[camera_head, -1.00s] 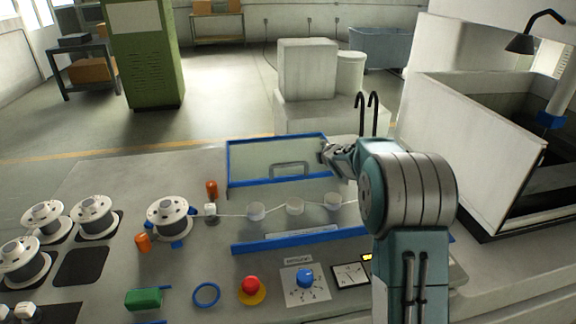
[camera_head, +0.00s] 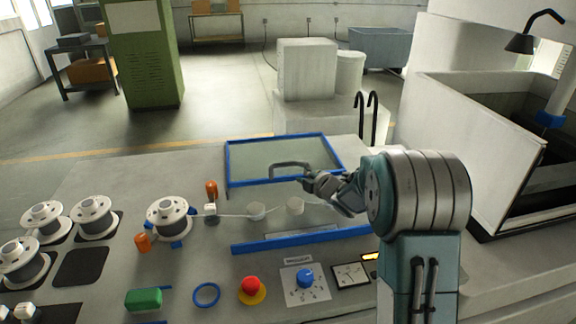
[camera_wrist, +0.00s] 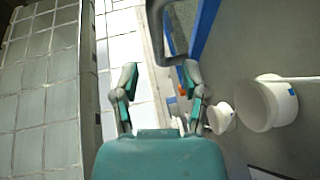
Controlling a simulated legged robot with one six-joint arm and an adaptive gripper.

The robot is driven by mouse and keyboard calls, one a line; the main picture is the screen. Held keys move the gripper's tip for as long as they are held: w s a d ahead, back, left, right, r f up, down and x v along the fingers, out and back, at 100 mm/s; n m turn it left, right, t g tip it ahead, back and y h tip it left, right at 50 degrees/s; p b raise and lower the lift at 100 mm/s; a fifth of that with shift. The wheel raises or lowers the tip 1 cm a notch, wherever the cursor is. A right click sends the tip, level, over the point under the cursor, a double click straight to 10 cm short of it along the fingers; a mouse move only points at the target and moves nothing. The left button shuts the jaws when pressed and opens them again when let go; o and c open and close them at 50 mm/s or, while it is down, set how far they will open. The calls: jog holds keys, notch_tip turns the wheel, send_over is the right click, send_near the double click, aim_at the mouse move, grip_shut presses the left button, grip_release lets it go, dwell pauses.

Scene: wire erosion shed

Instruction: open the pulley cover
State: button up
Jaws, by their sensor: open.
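The pulley cover (camera_head: 236,163) is a clear panel in a blue frame, lying behind the row of white pulleys (camera_head: 256,211), which are uncovered. Its exact tilt is hard to tell. A grey bar handle (camera_head: 285,164) stands on the panel. My gripper (camera_head: 308,181) is open at the handle's right end, in front of the cover's lower right edge. In the wrist view the dark handle (camera_wrist: 160,28) is just ahead of my open fingers (camera_wrist: 160,72); I see no grip on it. The blue frame (camera_wrist: 205,28) and two pulleys (camera_wrist: 268,103) are to the right. My gripper hides the rightmost pulley in the head view.
A blue rail (camera_head: 290,241) runs in front of the pulleys. Wire spools (camera_head: 168,217) stand left. A red button (camera_head: 251,284), blue knob (camera_head: 305,276) and meter (camera_head: 352,273) are at the front. Two black hooks (camera_head: 366,112) rise behind. A walled tank (camera_head: 470,150) stands right.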

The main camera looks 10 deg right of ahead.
aim_at(288, 165)
jog(key=x, duration=0.7)
grip_shut()
